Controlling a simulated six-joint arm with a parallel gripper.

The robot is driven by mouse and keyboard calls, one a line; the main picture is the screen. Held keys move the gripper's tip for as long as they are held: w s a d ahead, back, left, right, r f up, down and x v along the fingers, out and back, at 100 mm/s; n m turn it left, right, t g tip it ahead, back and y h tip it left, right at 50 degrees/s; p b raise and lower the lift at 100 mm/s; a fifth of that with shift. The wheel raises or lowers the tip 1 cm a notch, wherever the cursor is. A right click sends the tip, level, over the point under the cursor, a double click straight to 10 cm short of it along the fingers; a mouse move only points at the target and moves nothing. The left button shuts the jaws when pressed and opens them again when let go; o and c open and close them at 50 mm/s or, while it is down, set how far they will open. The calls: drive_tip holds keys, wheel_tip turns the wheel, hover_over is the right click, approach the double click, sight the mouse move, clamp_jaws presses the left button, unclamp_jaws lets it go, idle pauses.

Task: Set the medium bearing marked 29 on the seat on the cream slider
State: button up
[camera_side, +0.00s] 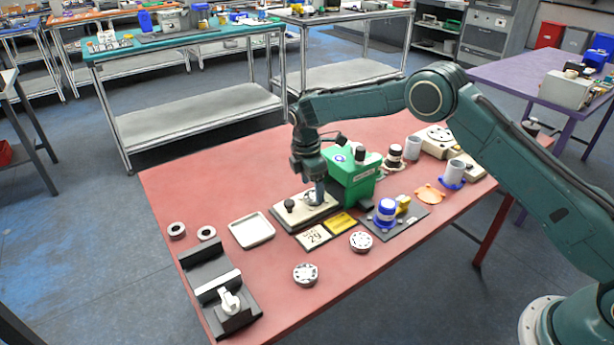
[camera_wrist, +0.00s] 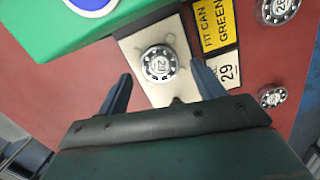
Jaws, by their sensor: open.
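A silver bearing (camera_wrist: 159,63) lies flat on the cream slider (camera_wrist: 133,47), which also shows in the side view (camera_side: 322,209). Its number is upside down and blurred; it looks like 20 or 29. My gripper (camera_side: 316,196) is low over the slider, beside the green housing (camera_side: 352,182). In the wrist view its fingers (camera_wrist: 161,72) are open, one on each side of the bearing with gaps between. The side view mostly hides this bearing behind my fingers. Whether it sits fully down in the seat I cannot tell.
A card marked 29 (camera_side: 313,238) and a yellow card (camera_side: 341,222) lie before the slider. Loose bearings (camera_side: 361,241) (camera_side: 305,275) lie nearer the front edge. A cream tray (camera_side: 251,231) and a black fixture (camera_side: 219,290) stand to the left. A blue-capped part (camera_side: 385,213) stands right.

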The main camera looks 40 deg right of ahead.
wheel_tip(320, 180, up, 10)
drive_tip(key=a, duration=0.1)
idle(0.4)
idle(0.5)
wheel_tip(320, 180, up, 12)
drive_tip(key=m+t, duration=0.1)
drive_tip(key=m, duration=0.3)
hover_over(309, 198)
drive_tip(key=s+d, duration=0.4)
drive_tip(key=s, duration=0.3)
drive_tip(key=s+d+r+m+t, duration=0.2)
drive_tip(key=s+d+r+m, duration=0.15)
drive_tip(key=s+r, duration=0.6)
drive_tip(key=s+f+m+t, duration=0.1)
drive_tip(key=s+m, duration=0.3)
drive_tip(key=s, duration=0.8)
drive_tip(key=s+d+f+m+t+y, duration=0.1)
drive_tip(key=s+f+m, duration=0.3)
drive_tip(key=s, duration=0.9)
drive_tip(key=shift+s+d+f+m+t, duration=0.2)
drive_tip(key=shift+d+m+t, duration=0.1)
drive_tip(key=shift+m+t, duration=0.1)
